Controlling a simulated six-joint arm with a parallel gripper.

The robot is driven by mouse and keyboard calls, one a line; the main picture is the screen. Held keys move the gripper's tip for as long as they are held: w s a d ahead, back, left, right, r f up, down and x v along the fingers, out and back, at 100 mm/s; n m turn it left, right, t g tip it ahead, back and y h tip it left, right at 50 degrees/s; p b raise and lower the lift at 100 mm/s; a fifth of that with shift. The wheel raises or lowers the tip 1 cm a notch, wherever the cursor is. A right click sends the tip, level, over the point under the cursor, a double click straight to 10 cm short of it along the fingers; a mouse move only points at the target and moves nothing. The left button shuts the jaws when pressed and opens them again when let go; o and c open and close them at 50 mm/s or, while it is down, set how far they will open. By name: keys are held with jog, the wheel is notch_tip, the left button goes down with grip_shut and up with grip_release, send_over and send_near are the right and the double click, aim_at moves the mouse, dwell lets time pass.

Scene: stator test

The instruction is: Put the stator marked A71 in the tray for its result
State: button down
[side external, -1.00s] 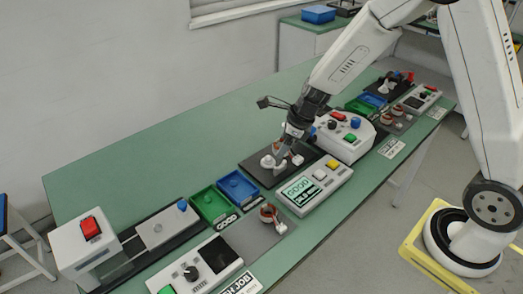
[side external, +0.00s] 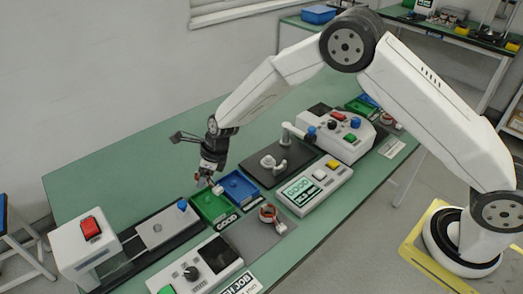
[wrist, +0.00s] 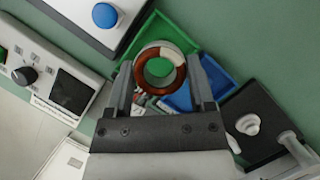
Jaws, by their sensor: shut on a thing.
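My gripper (side external: 211,181) is shut on a stator, a copper-brown ring with a white section (wrist: 160,68), seen between the two fingers in the wrist view. No marking is legible on it. It is held above the trays, with green showing through its hole. The green tray (side external: 196,197) and the blue tray (side external: 252,179) stand side by side; they also show in the wrist view as the green tray (wrist: 158,22) and the blue tray (wrist: 215,73). A label by the green tray appears to read GOOD. The tester (side external: 318,190) shows GOOD on its display.
The dark test plate (side external: 262,180) has a white post and no stator visible on it. Another copper stator (side external: 268,213) sits on a grey mat near the front. A device with a blue knob (side external: 182,205) stands left of the green tray. The table's back is clear.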

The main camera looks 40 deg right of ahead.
jog(key=shift+f, duration=0.15)
send_over(206, 197)
jog(key=shift+s+d+f, duration=0.15)
jog(key=shift+f, duration=0.95)
jog(key=shift+s+d+f, duration=0.1)
jog(key=shift+f, duration=0.95)
jog(key=shift+f, duration=1.45)
dwell(0.3)
grip_release()
jog(key=shift+d, duration=0.1)
jog(key=shift+r, duration=0.1)
jog(key=v, duration=0.7)
jog(key=shift+s+r, duration=0.2)
jog(key=shift+r, duration=0.05)
dwell(0.7)
